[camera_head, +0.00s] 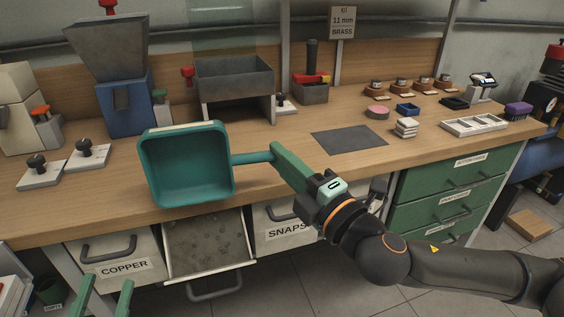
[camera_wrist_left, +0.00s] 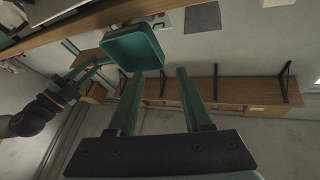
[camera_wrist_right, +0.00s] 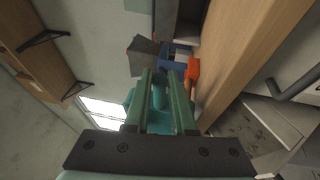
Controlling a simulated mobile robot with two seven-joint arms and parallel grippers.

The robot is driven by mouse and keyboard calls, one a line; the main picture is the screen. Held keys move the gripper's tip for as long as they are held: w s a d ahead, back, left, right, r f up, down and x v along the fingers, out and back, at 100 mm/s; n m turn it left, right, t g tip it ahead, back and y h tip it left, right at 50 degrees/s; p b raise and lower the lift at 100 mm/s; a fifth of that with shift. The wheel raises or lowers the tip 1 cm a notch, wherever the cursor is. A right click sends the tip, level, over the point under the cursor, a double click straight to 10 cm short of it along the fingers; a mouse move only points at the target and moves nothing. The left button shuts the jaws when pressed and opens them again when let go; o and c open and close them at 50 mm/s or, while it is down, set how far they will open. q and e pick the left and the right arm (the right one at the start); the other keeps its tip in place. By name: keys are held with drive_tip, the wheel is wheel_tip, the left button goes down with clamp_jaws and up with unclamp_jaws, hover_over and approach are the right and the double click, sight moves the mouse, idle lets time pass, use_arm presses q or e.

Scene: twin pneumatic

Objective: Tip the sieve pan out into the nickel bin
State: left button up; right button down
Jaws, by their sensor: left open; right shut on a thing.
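The teal square sieve pan (camera_head: 187,168) is tilted up on its side in the head view, its open face toward me; its inside looks empty. My right gripper (camera_head: 281,156) is shut on the pan's handle (camera_head: 252,157). My left gripper (camera_head: 103,297) is open and empty at the lower left, apart from the pan. The left wrist view also shows the pan (camera_wrist_left: 135,48).
The copper drawer (camera_head: 113,262) is left of the open drawer and the snaps drawer (camera_head: 284,225) right of it; both look shut. A blue hopper machine (camera_head: 125,105) and a grey trough (camera_head: 235,78) stand behind the pan.

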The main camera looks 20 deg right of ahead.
drive_tip(key=b, duration=0.2)
drive_tip(key=s+t+b, duration=0.1)
drive_tip(key=b, duration=0.2)
drive_tip(key=shift+f+n+t+y, duration=0.2)
drive_tip(key=shift+n+t+y, duration=0.1)
drive_tip(key=shift+n, duration=0.1)
use_arm(q)
drive_tip(key=s+d+r+m+h, duration=0.1)
drive_tip(key=s+r+m+h, duration=0.3)
drive_tip(key=s+h, duration=0.1)
drive_tip(key=shift+s+d+m+t+h+b, duration=0.15)
drive_tip(key=shift+s+m+t+h+b, duration=0.2)
drive_tip(key=shift+h, duration=0.55)
use_arm(e)
drive_tip(key=shift+r, duration=0.1)
use_arm(q)
drive_tip(key=shift+w, duration=0.1)
use_arm(e)
drive_tip(key=shift+s, duration=0.1)
use_arm(q)
drive_tip(key=shift+r, duration=0.15)
use_arm(e)
drive_tip(key=shift+r, duration=0.1)
idle(1.2)
